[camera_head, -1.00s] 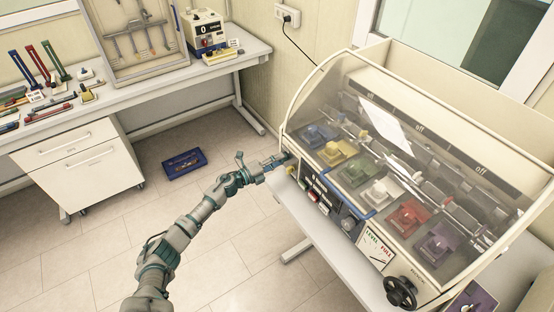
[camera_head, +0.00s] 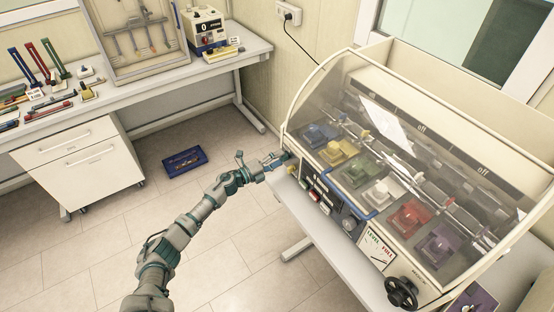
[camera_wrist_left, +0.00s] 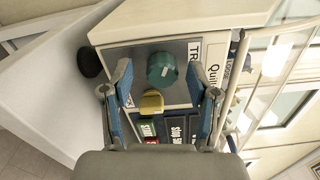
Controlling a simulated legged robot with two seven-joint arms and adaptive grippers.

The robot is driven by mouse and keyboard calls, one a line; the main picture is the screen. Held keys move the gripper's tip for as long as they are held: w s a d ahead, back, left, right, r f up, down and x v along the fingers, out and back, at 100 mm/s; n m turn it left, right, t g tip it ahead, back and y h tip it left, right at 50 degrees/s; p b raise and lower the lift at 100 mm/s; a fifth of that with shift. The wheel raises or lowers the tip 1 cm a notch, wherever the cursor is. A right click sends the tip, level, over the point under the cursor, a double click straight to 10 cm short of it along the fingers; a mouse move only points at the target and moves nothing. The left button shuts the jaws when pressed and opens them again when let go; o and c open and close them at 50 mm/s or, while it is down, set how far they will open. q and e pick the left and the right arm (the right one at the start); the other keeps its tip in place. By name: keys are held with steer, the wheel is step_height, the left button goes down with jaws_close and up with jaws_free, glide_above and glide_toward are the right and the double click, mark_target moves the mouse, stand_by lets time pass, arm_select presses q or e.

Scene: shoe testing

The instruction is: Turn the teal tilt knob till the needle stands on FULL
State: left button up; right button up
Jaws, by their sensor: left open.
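The teal tilt knob (camera_wrist_left: 162,71) is round and sits on a grey panel in the left wrist view. My left gripper (camera_wrist_left: 159,75) is open, with one blue-grey finger to each side of the knob in that picture; I cannot tell whether either touches it. In the head view my left gripper (camera_head: 282,160) is at the left end of the machine (camera_head: 348,205), where the knob is not clearly visible. The LEVEL/FULL dial (camera_head: 376,248) is on the machine's front; its needle is too small to read surely. My right gripper is not in view.
A yellow knob (camera_wrist_left: 152,102) and a green START button (camera_wrist_left: 148,129) lie close to the fingers. A clear curved hood (camera_head: 330,95) covers several coloured blocks. A black handwheel (camera_head: 400,292) is at the machine's right front. A blue tray (camera_head: 184,162) lies on the floor.

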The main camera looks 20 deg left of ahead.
arm_select(q)
steer(key=v, duration=1.2)
steer(key=shift+w+f, duration=0.1)
steer(key=shift+w, duration=0.05)
